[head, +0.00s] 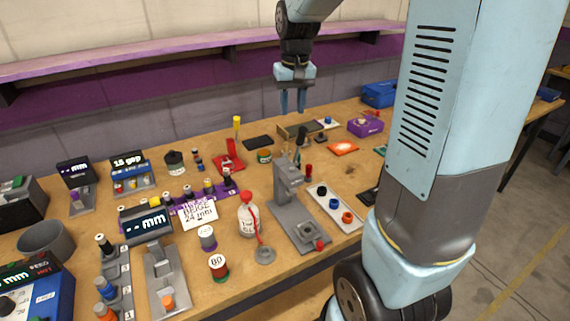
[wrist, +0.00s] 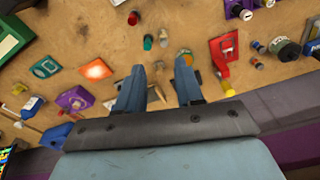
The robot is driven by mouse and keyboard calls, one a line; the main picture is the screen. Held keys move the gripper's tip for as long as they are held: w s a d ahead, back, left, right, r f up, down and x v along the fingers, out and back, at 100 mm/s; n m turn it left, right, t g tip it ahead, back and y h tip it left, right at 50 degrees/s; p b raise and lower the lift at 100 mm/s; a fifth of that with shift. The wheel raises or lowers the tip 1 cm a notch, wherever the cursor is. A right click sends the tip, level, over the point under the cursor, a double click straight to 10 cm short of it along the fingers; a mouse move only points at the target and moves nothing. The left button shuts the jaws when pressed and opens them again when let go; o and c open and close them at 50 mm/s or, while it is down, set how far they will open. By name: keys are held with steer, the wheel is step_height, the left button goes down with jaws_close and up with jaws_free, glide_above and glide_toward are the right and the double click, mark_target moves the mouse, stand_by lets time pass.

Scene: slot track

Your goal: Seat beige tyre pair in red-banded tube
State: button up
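My gripper (head: 293,112) hangs above the back of the bench in the head view, fingers pointing down, apart and empty. A white card (head: 198,212) reading beige and 24 mm stands at the front of the bench. I cannot make out the beige tyre pair for certain in either view.
A grey press-like stand (head: 292,205) and a white strip with blue and orange rings (head: 333,207) stand mid-bench. A white bottle (head: 248,215) has a red top. A red holder (head: 228,160), purple box (head: 365,126) and blue bin (head: 379,94) are farther back. Small parts crowd the left.

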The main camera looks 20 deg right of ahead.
steer(key=shift+g, duration=0.6)
steer(key=w+f, duration=0.1)
steer(key=f, duration=0.3)
steer(key=w+f, duration=0.2)
steer(key=f, duration=0.3)
steer(key=w+f, duration=0.2)
steer(key=f, duration=0.2)
steer(key=shift+w+f, duration=0.25)
steer(key=shift+f, duration=0.15)
steer(key=shift+w+a+f, duration=0.15)
steer(key=shift+f, duration=2.5)
steer(key=shift+c, duration=0.2)
jaws_close()
